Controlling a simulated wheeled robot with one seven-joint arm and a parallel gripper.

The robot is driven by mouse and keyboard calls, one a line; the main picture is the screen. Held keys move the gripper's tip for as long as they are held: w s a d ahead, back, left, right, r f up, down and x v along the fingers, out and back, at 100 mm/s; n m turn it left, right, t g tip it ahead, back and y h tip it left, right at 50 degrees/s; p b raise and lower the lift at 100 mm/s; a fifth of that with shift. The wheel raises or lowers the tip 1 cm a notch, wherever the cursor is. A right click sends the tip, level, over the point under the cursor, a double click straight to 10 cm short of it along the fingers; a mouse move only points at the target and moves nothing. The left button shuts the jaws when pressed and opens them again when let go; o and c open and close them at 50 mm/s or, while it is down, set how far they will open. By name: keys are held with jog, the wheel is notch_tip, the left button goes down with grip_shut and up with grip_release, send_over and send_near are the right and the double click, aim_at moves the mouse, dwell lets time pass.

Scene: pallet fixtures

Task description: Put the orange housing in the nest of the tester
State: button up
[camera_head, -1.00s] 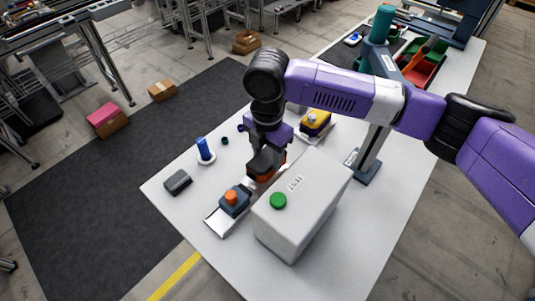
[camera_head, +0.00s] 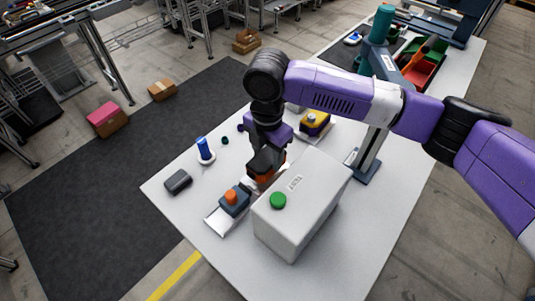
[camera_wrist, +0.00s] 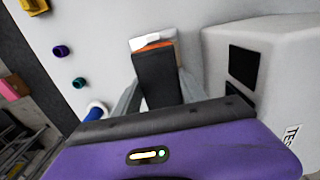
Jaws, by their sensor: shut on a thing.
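My gripper (camera_head: 266,164) points down just left of the tester (camera_head: 305,215), a light grey box with a green button and a TEST label. It is shut on a dark-topped part with orange below, the orange housing (camera_head: 262,179). In the wrist view a dark block lies between the grey fingers (camera_wrist: 160,90), with an orange edge (camera_wrist: 164,45) at its far end. A silver plate (camera_head: 217,221) in front of the tester carries a dark block with an orange knob (camera_head: 231,197). I cannot tell whether the housing touches anything below; the nest is not clearly visible.
A blue cylinder on a white base (camera_head: 204,150), a dark grey box (camera_head: 178,182) and a small teal piece (camera_head: 225,140) stand left on the white table. A grey post (camera_head: 372,155) rises behind the tester.

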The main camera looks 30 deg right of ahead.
jog(key=shift+f, duration=1.25)
dwell(2.0)
jog(key=o, duration=1.6)
jog(key=shift+c, duration=0.2)
jog(key=shift+r+b, duration=0.9)
jog(key=shift+r, duration=3)
